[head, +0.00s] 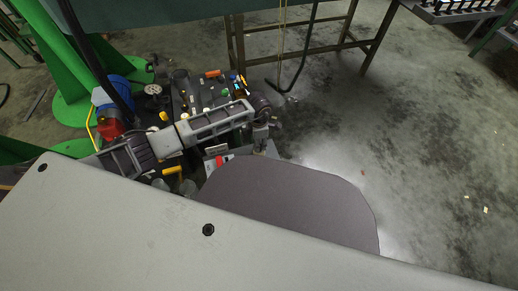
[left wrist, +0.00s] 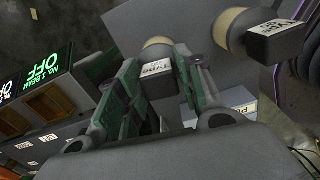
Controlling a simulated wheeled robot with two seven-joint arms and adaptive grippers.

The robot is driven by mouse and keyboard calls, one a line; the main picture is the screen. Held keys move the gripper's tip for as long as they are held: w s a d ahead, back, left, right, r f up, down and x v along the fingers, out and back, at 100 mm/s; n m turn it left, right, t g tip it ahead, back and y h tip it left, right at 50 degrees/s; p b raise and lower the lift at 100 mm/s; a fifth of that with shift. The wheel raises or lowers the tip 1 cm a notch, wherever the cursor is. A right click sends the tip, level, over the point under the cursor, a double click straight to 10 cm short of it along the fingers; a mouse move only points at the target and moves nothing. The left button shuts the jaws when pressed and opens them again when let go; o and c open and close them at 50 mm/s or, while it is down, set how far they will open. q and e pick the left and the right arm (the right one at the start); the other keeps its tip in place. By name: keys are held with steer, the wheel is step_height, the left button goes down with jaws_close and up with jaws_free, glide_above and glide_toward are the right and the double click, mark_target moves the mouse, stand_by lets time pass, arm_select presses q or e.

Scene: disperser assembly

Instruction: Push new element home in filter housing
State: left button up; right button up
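In the left wrist view, a dark block-shaped element (left wrist: 157,79) with a white label starting "Type" and a tan ring behind it sits between my left gripper's green fingers (left wrist: 160,68). The fingers flank it closely and appear to hold it; the contact edges are partly hidden. A similar labelled element (left wrist: 276,40) with a tan collar stands to the right, apart from the fingers. In the head view my left gripper (head: 264,140) points down beside the cluttered station, small and dark. I cannot clearly make out the filter housing or how deep the element sits. My right gripper is not in view.
A panel with lit "OFF" displays (left wrist: 50,62) stands left in the wrist view. A grey plate (left wrist: 130,16) lies behind the elements. In the head view, a dark board with small coloured parts (head: 205,92) lies beyond my arm. Open floor (head: 430,150) lies to the right.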

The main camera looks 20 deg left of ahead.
arm_select(q)
jaws_close()
steer(key=shift+r, duration=0.15)
steer(key=shift+r+p, duration=0.4)
steer(key=shift+r, duration=0.35)
steer(key=shift+r+p, duration=1.55)
steer(key=shift+r, duration=2.6)
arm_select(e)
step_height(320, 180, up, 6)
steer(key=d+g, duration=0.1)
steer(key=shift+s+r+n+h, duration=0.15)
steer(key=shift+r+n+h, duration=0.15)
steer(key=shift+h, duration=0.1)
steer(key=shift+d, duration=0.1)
